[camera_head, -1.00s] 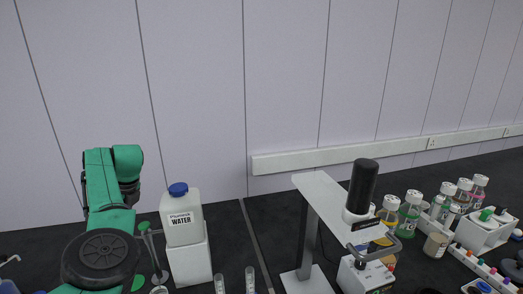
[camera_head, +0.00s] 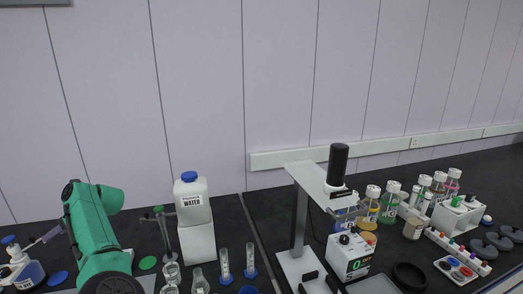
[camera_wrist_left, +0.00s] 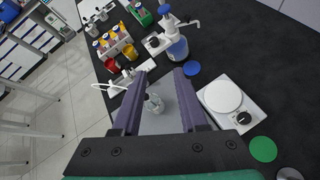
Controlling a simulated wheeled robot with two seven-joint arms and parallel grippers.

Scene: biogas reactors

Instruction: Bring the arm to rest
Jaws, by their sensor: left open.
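My left arm (camera_head: 95,225) is green and comes in at the left of the head view, bent over the dark bench. In the left wrist view my left gripper (camera_wrist_left: 163,72) is open, with two purple fingers apart. A small clear glass flask (camera_wrist_left: 153,103) shows between the fingers, standing on a grey surface below. I cannot see either finger touching it. My right gripper is not in view.
A dispenser bottle (camera_head: 24,268) stands left of my arm. A water container (camera_head: 192,202) on a white block stands to its right, with several glass vessels in front. A stirrer stand (camera_head: 301,215) and capped bottles are further right.

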